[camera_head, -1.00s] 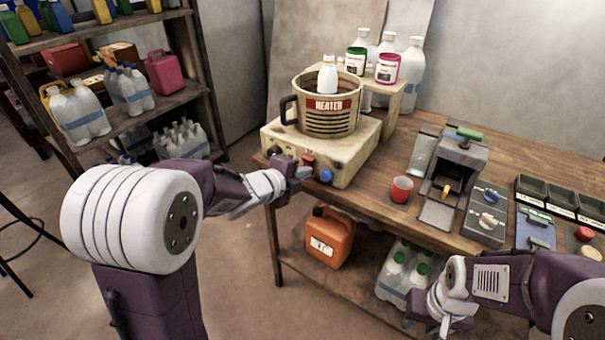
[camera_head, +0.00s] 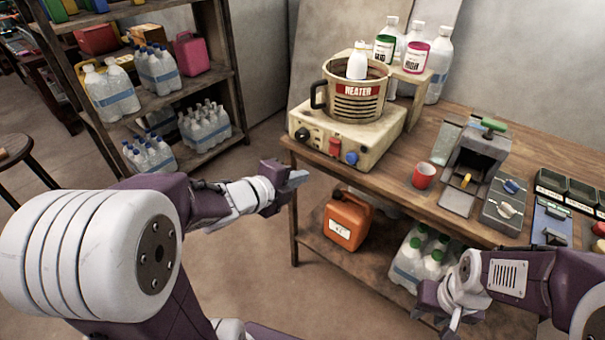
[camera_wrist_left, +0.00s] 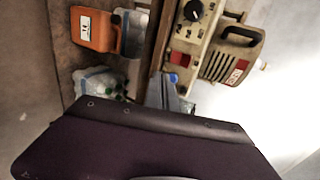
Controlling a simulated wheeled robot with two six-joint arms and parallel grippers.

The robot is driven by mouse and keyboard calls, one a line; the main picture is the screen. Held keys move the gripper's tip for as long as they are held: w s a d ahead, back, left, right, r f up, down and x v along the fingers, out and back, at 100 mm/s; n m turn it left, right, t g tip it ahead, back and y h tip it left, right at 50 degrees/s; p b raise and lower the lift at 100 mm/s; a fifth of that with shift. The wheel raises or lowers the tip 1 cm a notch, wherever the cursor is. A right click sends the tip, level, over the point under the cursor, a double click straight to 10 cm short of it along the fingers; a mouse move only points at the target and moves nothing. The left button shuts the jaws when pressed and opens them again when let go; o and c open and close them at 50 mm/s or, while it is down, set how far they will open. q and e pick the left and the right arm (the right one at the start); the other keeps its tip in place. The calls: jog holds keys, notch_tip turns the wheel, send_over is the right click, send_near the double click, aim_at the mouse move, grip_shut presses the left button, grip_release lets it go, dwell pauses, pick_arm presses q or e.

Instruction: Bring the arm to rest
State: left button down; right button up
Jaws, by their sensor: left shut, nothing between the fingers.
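My left gripper (camera_head: 290,179) is shut and empty, held out in the air in front of the workbench's left front corner. It is apart from the heater base (camera_head: 375,140), which has a black knob, a red switch (camera_head: 335,146) and a blue knob (camera_head: 351,158) on its front. In the left wrist view the fingers (camera_wrist_left: 168,92) show near the heater base's front panel, with the red switch (camera_wrist_left: 180,59) beyond. My right gripper (camera_head: 440,308) hangs low at the front right, by the lower shelf; whether its fingers are open is unclear.
A heater pot (camera_head: 355,98) with a white bottle (camera_head: 357,62) in it stands on the base. An orange canister (camera_head: 347,219) sits on the shelf below. Floor space is open left of the bench.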

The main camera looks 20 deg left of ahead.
pick_arm(q)
jog(key=shift+s, duration=0.1)
jog(key=d+f+g, duration=0.1)
jog(key=d+f, duration=0.1)
jog(key=d, duration=0.2)
jog(key=s+a+f+n+g+y, duration=0.2)
jog(key=a+f+n+y, duration=0.15)
jog(key=f+n, duration=0.45)
jog(key=s+a+f+n+g, duration=0.1)
jog(key=s+f+n+g, duration=0.25)
jog(key=s+n, duration=0.35)
jog(key=s+f+n+g, duration=0.3)
jog(key=s+n+g, duration=0.2)
jog(key=s+n, duration=0.3)
notch_tip(320, 180, up, 18)
jog(key=p, duration=1.8)
jog(key=shift+w+a+r+m+y, duration=0.15)
jog(key=shift+w+r+m+y, duration=0.1)
jog(key=shift+w+m+y, duration=0.2)
